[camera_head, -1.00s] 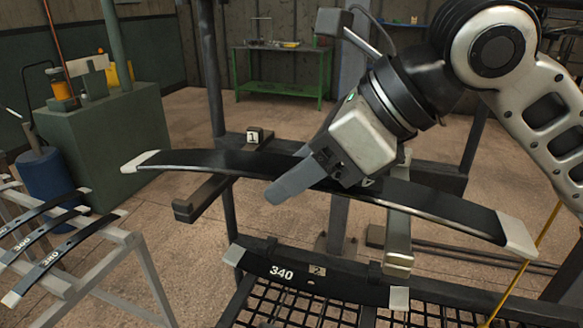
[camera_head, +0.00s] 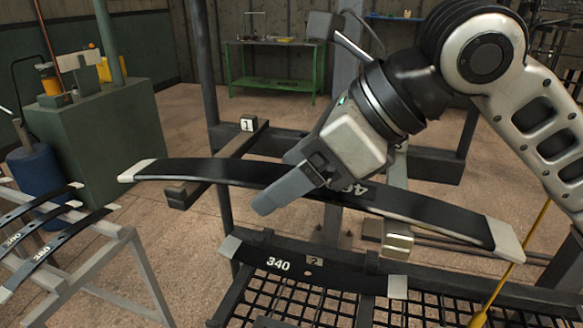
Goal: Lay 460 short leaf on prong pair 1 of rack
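The 460 short leaf (camera_head: 225,171) is a long dark curved strip with pale ends. Its marking is partly hidden by my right gripper (camera_head: 277,178). That gripper is shut on the leaf near its middle, one finger in front and one behind. The leaf spans across the left prong (camera_head: 182,194) and right prong (camera_head: 397,243) of the pair by tag 1 (camera_head: 247,124) on the rack (camera_head: 224,200). Both prong tips show below the leaf; I cannot tell whether it touches them. My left gripper is out of view.
A leaf marked 340 (camera_head: 300,268) lies lower on the rack by tag 2 (camera_head: 314,260), above a black mesh. Several leaves lie on a grey stand (camera_head: 118,238) at left. A green cabinet (camera_head: 105,150) and blue drum (camera_head: 38,176) stand behind it.

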